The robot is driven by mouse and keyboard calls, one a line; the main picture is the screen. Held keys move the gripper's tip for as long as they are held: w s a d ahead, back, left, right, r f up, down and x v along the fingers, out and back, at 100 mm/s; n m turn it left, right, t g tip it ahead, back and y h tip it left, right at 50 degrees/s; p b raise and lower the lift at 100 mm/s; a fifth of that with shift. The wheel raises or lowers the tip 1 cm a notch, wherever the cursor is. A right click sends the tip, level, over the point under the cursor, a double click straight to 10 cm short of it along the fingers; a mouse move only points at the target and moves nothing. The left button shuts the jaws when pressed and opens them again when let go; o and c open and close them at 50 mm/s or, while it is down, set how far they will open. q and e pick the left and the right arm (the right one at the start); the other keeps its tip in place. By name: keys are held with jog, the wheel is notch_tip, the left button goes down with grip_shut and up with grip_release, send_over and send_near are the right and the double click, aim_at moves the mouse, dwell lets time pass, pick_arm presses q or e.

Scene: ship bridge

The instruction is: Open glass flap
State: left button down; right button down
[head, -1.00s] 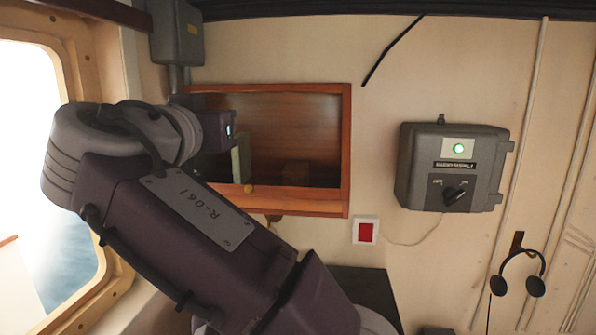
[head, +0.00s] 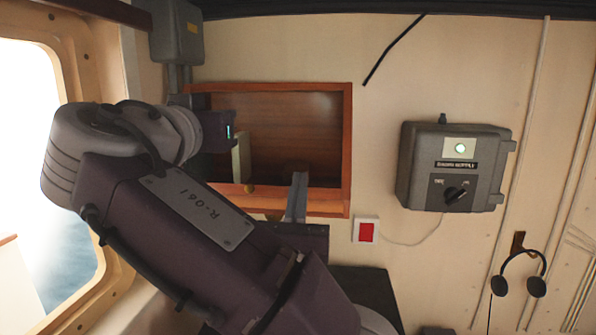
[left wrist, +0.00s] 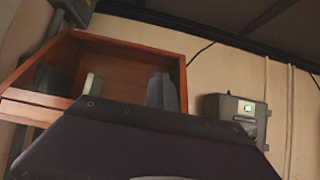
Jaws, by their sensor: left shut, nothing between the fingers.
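A wooden wall box (head: 346,140) with a red-brown frame stands left of centre in the head view, and its left part is hidden by my arm. Its glass front is too clear to make out, so I cannot tell how the flap stands. A small brass knob (head: 249,188) sits on the lower frame edge. My left gripper (head: 297,185) is shut and empty, its grey fingers in front of the lower frame edge, right of the knob and apart from it. The fingers also show against the box in the left wrist view (left wrist: 162,92). My right gripper is out of view.
A pale upright object (head: 240,158) shows within the box's outline. A grey switch box (head: 453,168) with a green light hangs to the right. A red button (head: 365,231) is below the box. A headset (head: 518,275) hangs lower right. A window (head: 45,190) is left.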

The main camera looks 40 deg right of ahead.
pick_arm(q)
jog(key=r, duration=0.1)
jog(key=s+a+r, duration=0.1)
jog(key=r, duration=0.1)
jog(key=shift+s+a+r, duration=0.2)
jog(key=shift+a+r, duration=0.1)
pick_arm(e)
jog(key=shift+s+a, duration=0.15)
pick_arm(q)
jog(key=shift+w+d, duration=0.15)
jog(key=shift+d, duration=0.05)
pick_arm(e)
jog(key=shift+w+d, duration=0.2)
pick_arm(q)
jog(key=shift+a, duration=0.15)
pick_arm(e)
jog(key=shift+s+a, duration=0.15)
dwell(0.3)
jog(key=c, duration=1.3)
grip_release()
